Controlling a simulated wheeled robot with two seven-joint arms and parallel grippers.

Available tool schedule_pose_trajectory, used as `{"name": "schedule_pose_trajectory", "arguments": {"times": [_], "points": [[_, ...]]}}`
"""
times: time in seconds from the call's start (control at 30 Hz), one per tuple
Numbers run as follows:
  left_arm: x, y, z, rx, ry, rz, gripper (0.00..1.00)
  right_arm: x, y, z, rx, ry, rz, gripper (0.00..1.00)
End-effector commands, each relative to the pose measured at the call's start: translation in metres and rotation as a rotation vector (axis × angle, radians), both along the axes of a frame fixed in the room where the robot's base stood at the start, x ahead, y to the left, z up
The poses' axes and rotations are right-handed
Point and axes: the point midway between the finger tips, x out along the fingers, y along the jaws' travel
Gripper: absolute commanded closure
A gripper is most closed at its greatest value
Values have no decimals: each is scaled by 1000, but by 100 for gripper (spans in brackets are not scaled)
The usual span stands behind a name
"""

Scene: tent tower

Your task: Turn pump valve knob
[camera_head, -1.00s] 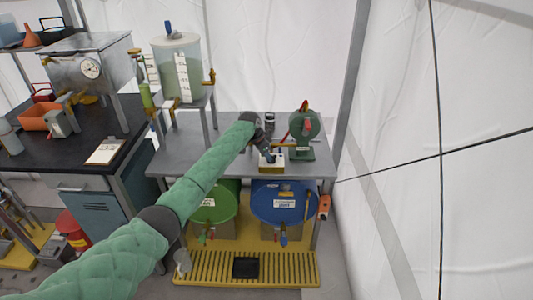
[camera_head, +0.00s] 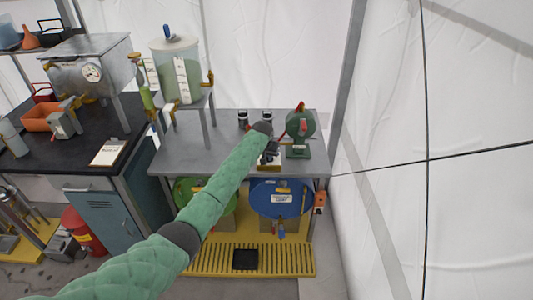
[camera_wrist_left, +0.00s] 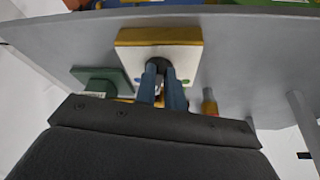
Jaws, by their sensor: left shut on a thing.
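A small white and yellow box (camera_head: 270,165) stands on the grey table, beside the green pump (camera_head: 299,128). It fills the upper middle of the left wrist view (camera_wrist_left: 135,50), with a dark round knob (camera_wrist_left: 157,65) on its face. My left gripper (camera_wrist_left: 163,80) has its two blue fingers shut on this knob. In the head view my left gripper (camera_head: 269,151) is small and partly hidden by its own wrist. The knob cannot be made out there. The green pump's base also shows in the left wrist view (camera_wrist_left: 98,78). My right gripper is not in view.
Two small dark jars (camera_head: 242,118) stand at the back of the grey table (camera_head: 190,150). A blue drum (camera_head: 283,192) and a green drum (camera_head: 193,189) lie under it. A tank (camera_head: 182,62) stands at the left. The table's left part is clear.

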Motion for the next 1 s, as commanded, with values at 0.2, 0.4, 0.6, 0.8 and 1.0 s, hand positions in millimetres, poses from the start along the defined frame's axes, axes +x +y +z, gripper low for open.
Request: {"name": "schedule_pose_trajectory", "arguments": {"times": [0.2, 0.4, 0.6, 0.8, 1.0], "points": [[0, -2, 1, -1, -1, 82, 100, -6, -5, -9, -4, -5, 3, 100], [0, -3, 1, -1, -1, 112, 100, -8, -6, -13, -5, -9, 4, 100], [0, -2, 1, 0, -1, 117, 100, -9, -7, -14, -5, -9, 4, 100], [0, -2, 1, -1, -1, 116, 100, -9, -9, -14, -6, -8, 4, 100], [0, -2, 0, 0, 0, 116, 67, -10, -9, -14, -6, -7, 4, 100]]}}
